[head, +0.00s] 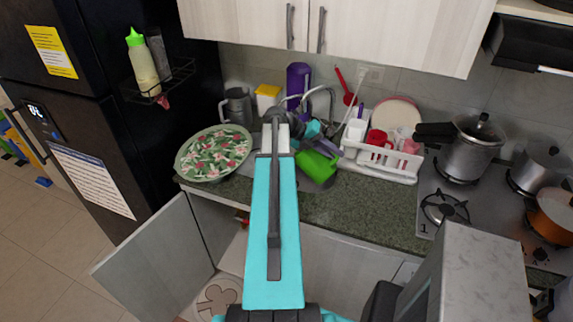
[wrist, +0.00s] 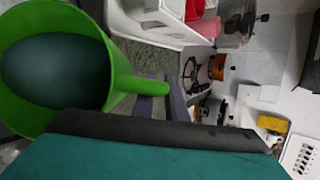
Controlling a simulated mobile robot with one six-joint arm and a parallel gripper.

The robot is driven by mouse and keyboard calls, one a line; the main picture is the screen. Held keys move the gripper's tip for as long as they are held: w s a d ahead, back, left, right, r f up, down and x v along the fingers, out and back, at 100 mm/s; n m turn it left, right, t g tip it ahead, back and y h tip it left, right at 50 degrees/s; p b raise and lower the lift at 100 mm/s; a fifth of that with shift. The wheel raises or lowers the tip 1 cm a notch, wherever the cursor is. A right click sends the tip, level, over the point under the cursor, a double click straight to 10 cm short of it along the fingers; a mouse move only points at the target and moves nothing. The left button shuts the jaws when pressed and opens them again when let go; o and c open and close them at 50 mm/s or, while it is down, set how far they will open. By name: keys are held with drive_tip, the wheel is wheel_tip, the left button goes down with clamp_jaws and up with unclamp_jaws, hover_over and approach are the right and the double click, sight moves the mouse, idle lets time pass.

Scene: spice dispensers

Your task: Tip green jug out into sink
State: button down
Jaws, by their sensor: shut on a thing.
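I cannot tell if that is liquid. My gripper (wrist: 160,104) is shut on the jug's handle. In the head view my gripper (head: 313,140) is partly hidden by my arm. The sink (head: 250,167) is mostly hidden behind my arm and the jug, below the curved tap (head: 327,90).
A white dish rack (head: 385,172) with red cups stands close on the right. A large floral plate (head: 213,153) is on the left. A purple bottle (head: 298,80) stands behind. Pots sit on the stove (head: 470,210). A cabinet door (head: 150,262) hangs open below.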

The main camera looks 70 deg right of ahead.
drive_tip(key=shift+w+d+r+g, duration=0.1)
drive_tip(key=shift+w+r+g, duration=0.3)
drive_tip(key=shift+r, duration=0.25)
drive_tip(key=shift+w+r+g, duration=0.25)
drive_tip(key=shift+r+g, duration=0.15)
drive_tip(key=shift+r, duration=0.2)
idle(0.4)
drive_tip(key=shift+w+d+r+n+g+h, duration=0.15)
drive_tip(key=shift+w+r+n+g+h, duration=0.25)
drive_tip(key=shift+w+r+g, duration=0.85)
idle(1.2)
drive_tip(key=shift+r, duration=0.1)
idle(3.5)
